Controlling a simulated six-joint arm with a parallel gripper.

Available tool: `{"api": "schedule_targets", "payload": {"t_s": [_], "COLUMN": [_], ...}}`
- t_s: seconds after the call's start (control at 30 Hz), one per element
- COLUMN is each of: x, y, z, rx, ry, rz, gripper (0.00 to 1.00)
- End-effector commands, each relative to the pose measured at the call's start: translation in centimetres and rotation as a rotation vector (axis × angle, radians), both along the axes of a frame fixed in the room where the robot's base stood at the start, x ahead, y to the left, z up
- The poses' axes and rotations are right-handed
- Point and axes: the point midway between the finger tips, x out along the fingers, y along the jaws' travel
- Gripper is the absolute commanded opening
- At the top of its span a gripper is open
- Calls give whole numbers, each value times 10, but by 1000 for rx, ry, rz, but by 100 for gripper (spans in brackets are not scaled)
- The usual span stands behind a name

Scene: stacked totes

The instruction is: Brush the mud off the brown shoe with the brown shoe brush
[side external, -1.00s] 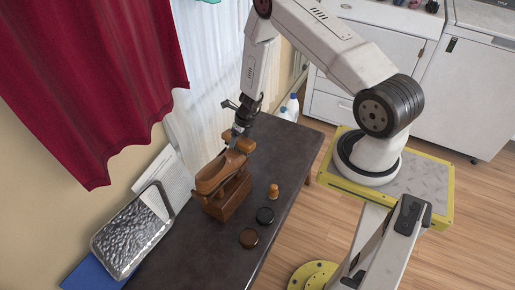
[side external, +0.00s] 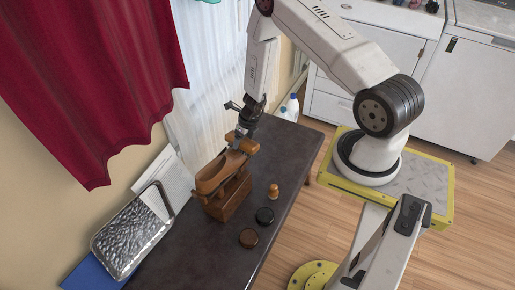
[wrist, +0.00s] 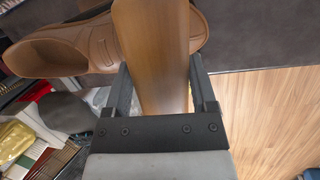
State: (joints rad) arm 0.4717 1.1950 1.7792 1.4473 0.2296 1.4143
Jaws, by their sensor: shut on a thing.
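The brown shoe (side external: 210,177) rests on a brown wooden box (side external: 229,199) on the dark table. It also shows at the upper left of the wrist view (wrist: 62,53). My gripper (side external: 243,132) is shut on the wooden brush (side external: 244,145), whose smooth brown back also fills the middle of the wrist view (wrist: 152,45). The brush is at the right-hand end of the shoe, over its upper; its bristles are hidden, so I cannot tell whether they touch. No mud is clearly visible at this size.
Two round dark tins (side external: 249,237) and a small brown bottle (side external: 273,191) stand on the dark table (side external: 186,250) right of the box. A silver tray (side external: 130,237) lies at lower left. White bottles (side external: 291,106) stand at the far end. A red curtain (side external: 80,80) hangs at left.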

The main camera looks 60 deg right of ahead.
Motion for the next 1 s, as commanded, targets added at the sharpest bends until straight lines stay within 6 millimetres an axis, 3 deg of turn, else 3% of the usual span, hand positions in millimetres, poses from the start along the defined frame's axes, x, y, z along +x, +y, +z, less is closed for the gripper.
{"api": "schedule_targets", "payload": {"t_s": [1.0], "x": [20], "y": [-3], "z": [-1], "rx": [-2], "ry": [-3], "rz": [0], "gripper": [18]}}
